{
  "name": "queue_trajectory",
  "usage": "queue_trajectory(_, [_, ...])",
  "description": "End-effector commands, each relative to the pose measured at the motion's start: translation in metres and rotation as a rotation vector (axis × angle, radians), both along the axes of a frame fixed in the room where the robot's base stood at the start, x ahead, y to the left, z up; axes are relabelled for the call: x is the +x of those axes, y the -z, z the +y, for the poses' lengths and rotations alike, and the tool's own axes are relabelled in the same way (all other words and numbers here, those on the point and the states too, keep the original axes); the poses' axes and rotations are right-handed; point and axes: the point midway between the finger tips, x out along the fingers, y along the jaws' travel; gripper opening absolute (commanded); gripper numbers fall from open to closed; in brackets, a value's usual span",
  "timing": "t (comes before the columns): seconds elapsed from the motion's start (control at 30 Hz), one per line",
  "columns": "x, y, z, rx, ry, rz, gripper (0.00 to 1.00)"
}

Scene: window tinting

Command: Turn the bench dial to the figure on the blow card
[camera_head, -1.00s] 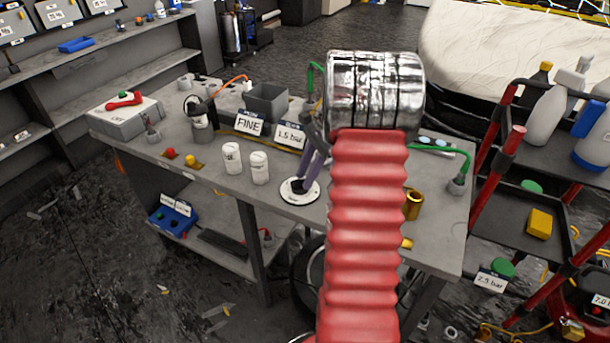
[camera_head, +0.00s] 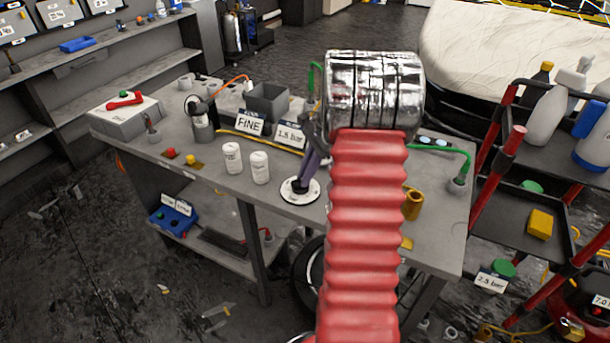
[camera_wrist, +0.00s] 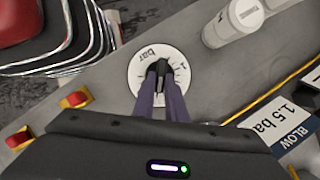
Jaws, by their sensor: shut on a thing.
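The bench dial (camera_head: 299,197) is a white disc on the bench top near its front edge; it also shows in the wrist view (camera_wrist: 138,74), printed with "bar" and tick marks. My gripper (camera_wrist: 160,68) is shut on the black knob (camera_wrist: 162,63) at the dial's centre. The fingers hide part of the scale, so I cannot tell the exact setting. In the head view my gripper (camera_head: 302,184) reaches down to the dial, partly behind my arm. The blow card (camera_head: 291,135) stands behind the dial and reads 1.5 bar; its word "BLOW" shows in the wrist view (camera_wrist: 294,138).
Two white bottles (camera_head: 260,167) stand left of the dial. A FINE card (camera_head: 249,123) and a grey bin (camera_head: 267,101) are behind. A brass cup (camera_head: 412,204) is to the right. A red-framed cart (camera_head: 509,211) stands beyond the bench's right end.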

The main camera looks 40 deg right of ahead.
Motion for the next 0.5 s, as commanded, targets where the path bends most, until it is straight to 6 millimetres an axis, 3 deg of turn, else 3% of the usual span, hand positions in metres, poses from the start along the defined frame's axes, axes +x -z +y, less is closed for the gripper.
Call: queue_trajectory(0.5, [0.0003, 0.0008, -0.0022, 0.008, -0.145, 0.008, 0.0])
